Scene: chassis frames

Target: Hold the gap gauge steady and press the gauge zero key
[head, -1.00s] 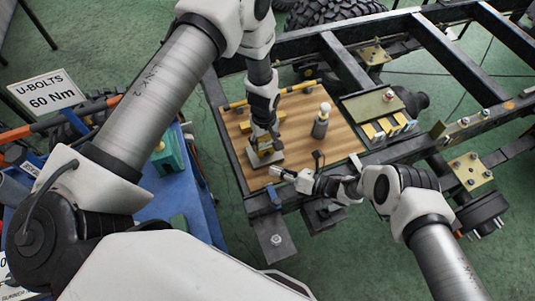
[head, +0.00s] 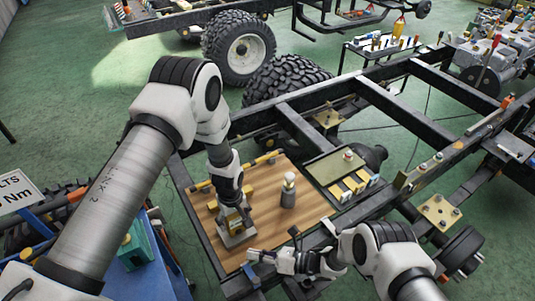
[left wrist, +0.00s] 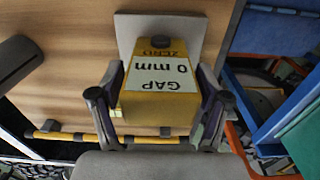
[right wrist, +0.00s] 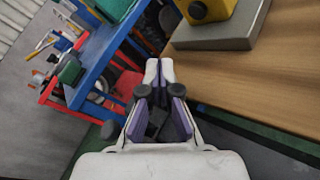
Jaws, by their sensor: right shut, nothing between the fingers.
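The gap gauge is a yellow block on a grey base plate, on the wooden board; in the left wrist view the gauge (left wrist: 158,98) shows a label reading "GAP 0 mm". Its black zero key (left wrist: 161,41) is on the far part, beside the word ZERO. My left gripper (head: 232,214) comes down over the gauge, with one finger against each side. In the right wrist view, part of the gauge (right wrist: 228,15) and its key (right wrist: 198,10) show at the top. My right gripper (head: 252,256) is shut and empty, low beside the board's near edge, apart from the gauge.
The wooden board (head: 262,220) lies in the dark chassis frame. A grey cylinder with a pale top (head: 288,192) stands right of the gauge. A green tray (head: 335,167) and small yellow-and-white blocks lie farther right. A blue bench (head: 150,275) is at lower left.

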